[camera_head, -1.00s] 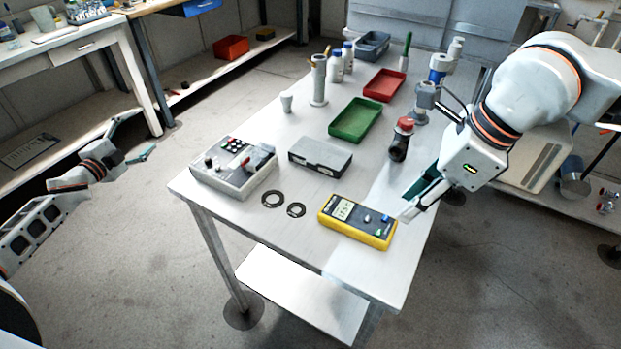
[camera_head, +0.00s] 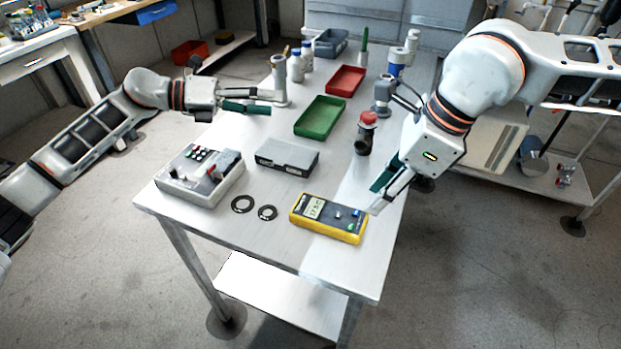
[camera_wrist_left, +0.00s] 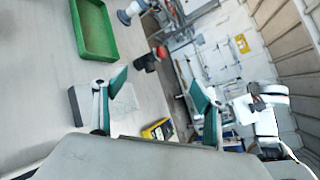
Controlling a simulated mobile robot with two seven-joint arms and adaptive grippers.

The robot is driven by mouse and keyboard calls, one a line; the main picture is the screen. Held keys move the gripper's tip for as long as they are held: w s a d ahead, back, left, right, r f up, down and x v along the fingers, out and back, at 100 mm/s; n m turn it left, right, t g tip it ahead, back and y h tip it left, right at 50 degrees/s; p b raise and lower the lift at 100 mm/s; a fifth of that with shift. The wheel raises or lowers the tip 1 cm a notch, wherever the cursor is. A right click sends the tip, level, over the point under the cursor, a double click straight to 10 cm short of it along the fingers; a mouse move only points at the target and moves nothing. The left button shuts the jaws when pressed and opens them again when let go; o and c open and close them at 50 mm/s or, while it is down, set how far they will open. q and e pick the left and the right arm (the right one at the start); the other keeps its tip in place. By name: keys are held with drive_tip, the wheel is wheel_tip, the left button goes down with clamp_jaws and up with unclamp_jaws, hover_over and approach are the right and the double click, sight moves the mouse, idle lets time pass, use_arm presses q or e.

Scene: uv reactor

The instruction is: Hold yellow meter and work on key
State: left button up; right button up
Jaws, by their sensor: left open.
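The yellow meter (camera_head: 328,220), with a lit display, lies flat near the front edge of the table; it also shows in the left wrist view (camera_wrist_left: 156,131). My right gripper (camera_head: 381,191) is low at the meter's right end. Its tips overlap that end in the view, so I cannot tell whether they grip it. My left gripper (camera_head: 264,101) is open and empty above the table's left side, left of the green tray. In the left wrist view its green-padded fingers (camera_wrist_left: 160,88) are wide apart. I cannot make out a key.
A grey control box (camera_head: 190,187) with buttons, two black rings (camera_head: 242,204) and a grey case (camera_head: 287,157) lie left of the meter. A green tray (camera_head: 320,117), red tray (camera_head: 346,80) and red-topped black object (camera_head: 366,134) stand farther back.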

use_arm(q)
drive_tip(key=s+d+m+g+y, duration=0.2)
drive_tip(key=s+d+m+g, duration=0.25)
drive_tip(key=d, duration=0.35)
drive_tip(key=m+g+y, duration=0.2)
drive_tip(key=m+y, duration=0.5)
drive_tip(key=m, duration=0.2)
hover_over(311, 207)
drive_tip(key=w+d, duration=0.2)
drive_tip(key=d, duration=0.1)
drive_tip(key=shift+t, duration=0.25)
wheel_tip(311, 207, down, 5)
drive_tip(key=shift+s+a, duration=0.1)
drive_tip(key=shift+a, duration=0.05)
drive_tip(key=s+a+m+y, duration=0.1)
drive_tip(key=y, duration=0.1)
drive_tip(key=a+f+m+t+y, duration=0.1)
drive_tip(key=y, duration=0.1)
drive_tip(key=shift+s+f+m, duration=0.1)
drive_tip(key=shift+s+m, duration=0.15)
drive_tip(key=shift+s, duration=0.1)
drive_tip(key=shift+a+f+y, duration=0.2)
drive_tip(key=shift+a+y, duration=0.2)
drive_tip(key=shift+y, duration=0.2)
drive_tip(key=shift+s+f, duration=0.1)
drive_tip(key=shift+f, duration=3.7)
